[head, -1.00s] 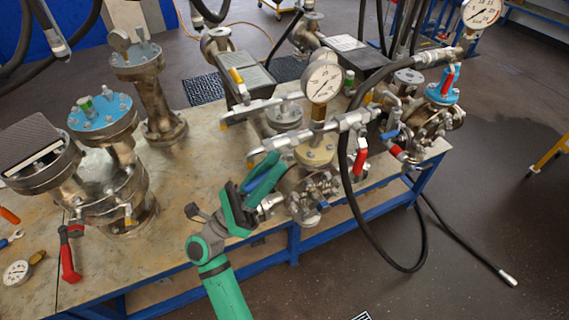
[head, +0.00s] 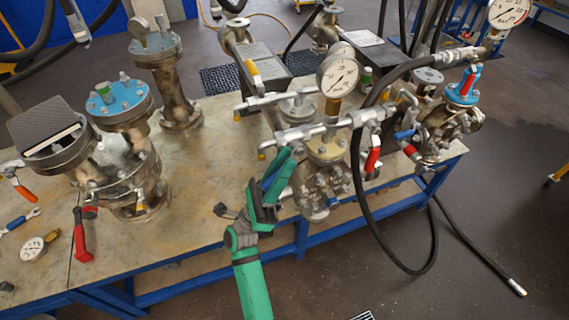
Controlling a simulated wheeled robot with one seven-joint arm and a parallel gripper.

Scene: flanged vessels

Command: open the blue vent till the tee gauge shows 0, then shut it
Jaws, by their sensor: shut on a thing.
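The front vessel (head: 318,190) stands at the table's front edge, with a silver pipe tee (head: 325,131) across its top. The tee gauge (head: 339,76) is a round white dial above the tee; its needle is too small to read surely. My green gripper (head: 276,174) is at the left end of the tee, shut on the blue vent handle (head: 269,184). The fingers hide most of the handle, so its exact angle cannot be told. A red-handled valve (head: 373,159) hangs at the tee's right end.
Another vessel with a blue flange (head: 462,98) and a second gauge (head: 508,11) stand at right. Vessels with a blue cover (head: 120,101) stand at left. Loose tools and a loose gauge (head: 33,249) lie front left.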

